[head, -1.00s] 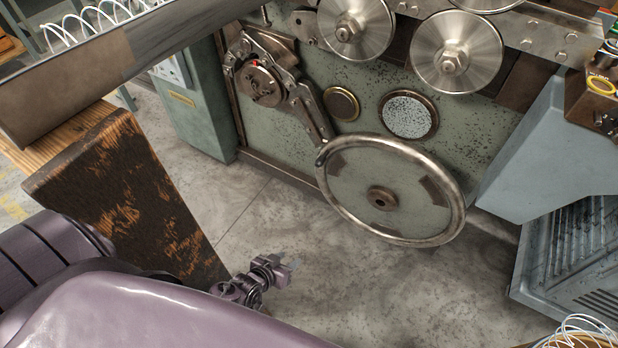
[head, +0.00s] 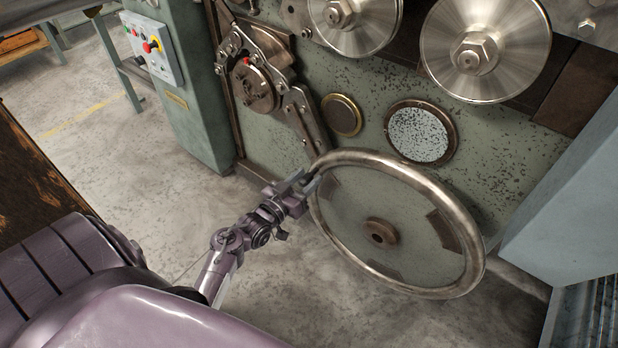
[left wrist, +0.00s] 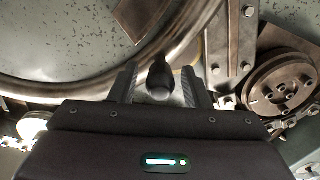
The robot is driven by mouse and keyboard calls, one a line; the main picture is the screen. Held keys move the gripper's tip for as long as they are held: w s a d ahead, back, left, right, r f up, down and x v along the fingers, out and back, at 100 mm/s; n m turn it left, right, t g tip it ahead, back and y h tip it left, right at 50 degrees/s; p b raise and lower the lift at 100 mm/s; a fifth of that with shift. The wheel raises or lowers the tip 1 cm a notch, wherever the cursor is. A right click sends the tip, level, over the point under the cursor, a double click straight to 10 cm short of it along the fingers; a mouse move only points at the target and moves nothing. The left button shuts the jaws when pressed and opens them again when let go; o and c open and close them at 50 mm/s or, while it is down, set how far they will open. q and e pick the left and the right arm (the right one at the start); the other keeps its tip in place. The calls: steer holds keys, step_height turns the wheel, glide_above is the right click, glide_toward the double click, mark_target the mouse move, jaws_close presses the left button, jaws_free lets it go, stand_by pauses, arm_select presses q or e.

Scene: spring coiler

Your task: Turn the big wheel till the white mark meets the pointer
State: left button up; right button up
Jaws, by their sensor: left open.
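The big wheel (head: 470,262) has a worn metal rim, a grey-green face with dark brown patches and a brown hub (head: 381,233). It stands at the lower front of the green machine. My left gripper (head: 308,180) is at the wheel's upper left rim. In the left wrist view, the wheel's dark handle knob (left wrist: 160,78) lies between the two open fingers of my left gripper (left wrist: 158,90), with no clear grip on it. I cannot make out a white mark or a pointer on the wheel. My right gripper is not in view.
Above the wheel are two shiny rollers (head: 484,50) and a speckled round window (head: 420,134). A cam linkage (head: 256,88) sits left of them, and a control panel (head: 150,46) farther left. A grey-blue housing (head: 570,205) stands close on the right. The floor left of the wheel is clear.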

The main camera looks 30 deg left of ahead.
arm_select(q)
steer(key=shift+w, duration=0.8)
jaws_close()
